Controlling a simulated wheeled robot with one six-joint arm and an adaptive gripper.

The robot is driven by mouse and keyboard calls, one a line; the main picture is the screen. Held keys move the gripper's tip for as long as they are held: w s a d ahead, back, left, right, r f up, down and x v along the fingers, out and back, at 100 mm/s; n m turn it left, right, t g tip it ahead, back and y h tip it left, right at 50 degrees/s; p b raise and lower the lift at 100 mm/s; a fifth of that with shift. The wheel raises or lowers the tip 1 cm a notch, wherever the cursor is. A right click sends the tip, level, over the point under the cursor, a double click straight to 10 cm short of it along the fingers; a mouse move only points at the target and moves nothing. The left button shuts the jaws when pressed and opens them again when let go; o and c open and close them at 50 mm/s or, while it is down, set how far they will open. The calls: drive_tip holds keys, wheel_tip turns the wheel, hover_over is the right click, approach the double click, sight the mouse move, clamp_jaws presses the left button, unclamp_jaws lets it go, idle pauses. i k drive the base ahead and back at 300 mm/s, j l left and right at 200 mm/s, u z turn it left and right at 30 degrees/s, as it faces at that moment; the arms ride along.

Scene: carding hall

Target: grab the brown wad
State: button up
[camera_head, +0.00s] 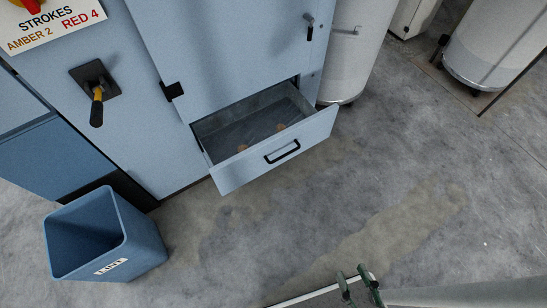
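An open grey drawer (223,180) sticks out low from the pale blue machine. Two small brown wads lie inside it, one nearer the left (242,147) and one further right (280,126). Both are small in view, and I cannot tell their shape well. My gripper (352,272) is at the bottom edge of the picture, well apart from the drawer, toward the lower right. Its two greenish fingers stand apart with nothing seen between them.
A blue bin (150,245) labelled "LINT" stands on the floor at left. White cylindrical cans (350,50) stand behind and right of the drawer. A lever with a yellow band (97,105) juts from the machine. The concrete floor (330,205) before the drawer is clear.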

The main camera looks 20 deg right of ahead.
sight(242, 147)
drive_tip(key=i+j, duration=0.2)
drive_tip(key=i, duration=0.2)
drive_tip(key=i+j, duration=0.2)
drive_tip(key=i, duration=0.25)
drive_tip(key=i+j, duration=0.2)
drive_tip(key=i, duration=0.2)
drive_tip(key=i+j+z, duration=0.1)
drive_tip(key=i, duration=0.3)
drive_tip(key=j, duration=0.1)
